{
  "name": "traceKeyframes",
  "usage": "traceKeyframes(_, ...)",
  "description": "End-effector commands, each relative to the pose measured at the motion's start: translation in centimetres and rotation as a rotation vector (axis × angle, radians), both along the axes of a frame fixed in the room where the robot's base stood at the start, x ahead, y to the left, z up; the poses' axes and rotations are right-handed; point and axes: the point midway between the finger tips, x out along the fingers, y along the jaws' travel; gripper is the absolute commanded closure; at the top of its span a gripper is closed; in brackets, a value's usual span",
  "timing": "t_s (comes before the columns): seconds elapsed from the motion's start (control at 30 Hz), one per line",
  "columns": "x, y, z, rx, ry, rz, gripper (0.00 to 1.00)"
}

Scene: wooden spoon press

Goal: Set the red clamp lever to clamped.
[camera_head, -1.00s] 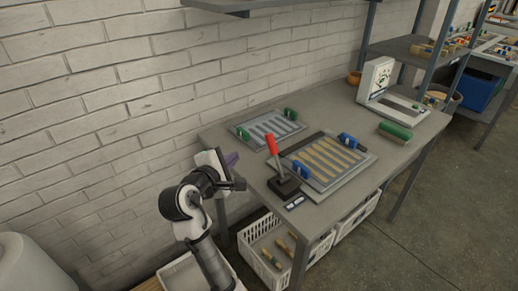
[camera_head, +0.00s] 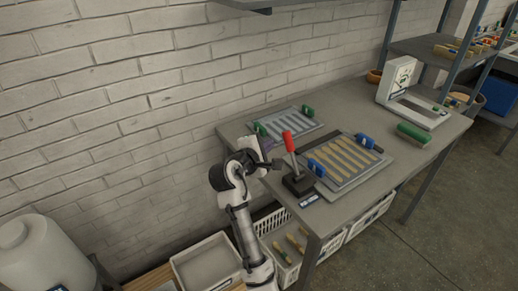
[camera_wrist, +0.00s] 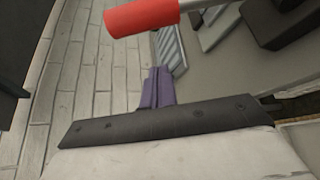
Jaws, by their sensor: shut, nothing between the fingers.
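The red clamp lever (camera_head: 289,143) stands on a black base (camera_head: 299,185) at the near left part of the workbench. Its handle leans slightly to the left in the head view. In the wrist view the red grip (camera_wrist: 142,17) lies across the top, ahead of my fingers, with its metal shaft running off to the right. My gripper (camera_head: 272,145) is just left of the lever; it also shows in the wrist view (camera_wrist: 158,78) with its purple fingers together and nothing between them. A gap shows between fingers and grip in the wrist view.
A press plate with wooden spoons (camera_head: 347,158) lies right of the lever; an empty slotted plate (camera_head: 287,124) lies behind. A green roller (camera_head: 413,133) and a white device (camera_head: 399,82) are farther right. White crates (camera_head: 283,262) stand below the bench. A brick wall runs behind.

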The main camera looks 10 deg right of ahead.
Motion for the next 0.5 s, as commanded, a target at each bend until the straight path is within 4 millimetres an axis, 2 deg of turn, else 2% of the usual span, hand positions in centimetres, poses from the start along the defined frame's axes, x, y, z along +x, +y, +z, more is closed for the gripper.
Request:
traceKeyframes(0.03,0.7,-0.8,-0.1,-0.001,0.003,-0.003,1.0)
traceKeyframes(0.23,-1.6,-2.0,1.4,0.001,-0.001,-0.002,1.0)
traceKeyframes(0.5,-2.4,-2.5,1.7,-0.001,0.001,0.0,1.0)
